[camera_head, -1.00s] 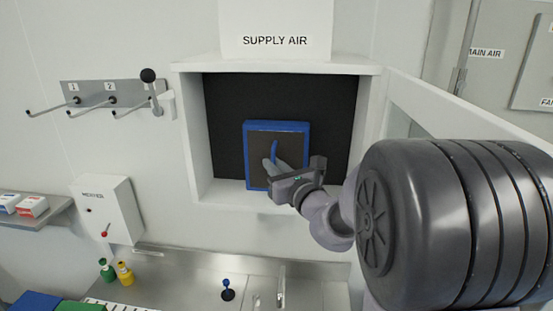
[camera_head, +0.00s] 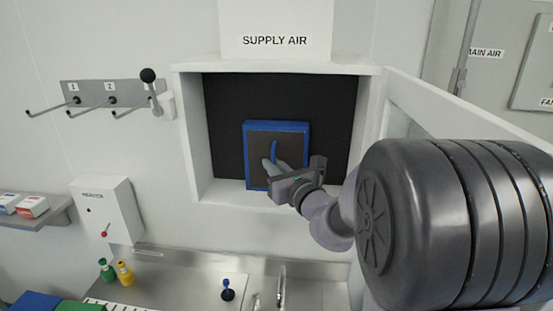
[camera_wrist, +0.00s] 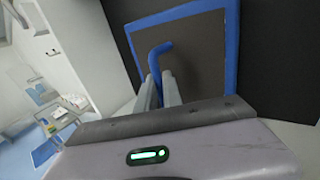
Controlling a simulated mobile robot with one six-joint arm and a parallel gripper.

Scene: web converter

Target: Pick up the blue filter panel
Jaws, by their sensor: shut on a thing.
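The blue filter panel (camera_head: 262,129) has a blue frame, a dark face and a blue handle. It stands upright inside the open white box under the SUPPLY AIR sign. My gripper (camera_head: 273,164) is in front of the panel with its fingers shut on the blue handle. In the wrist view the panel (camera_wrist: 232,45) fills the upper right, and the handle (camera_wrist: 157,54) rises between the two fingertips of my gripper (camera_wrist: 158,84). The lower part of the handle is hidden by the fingers.
The white box (camera_head: 194,140) has side walls close around my gripper, and its open door (camera_head: 460,115) stands at the right. A hook rail (camera_head: 110,92) is on the wall at the left. A steel counter (camera_head: 190,275) with small bottles lies below.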

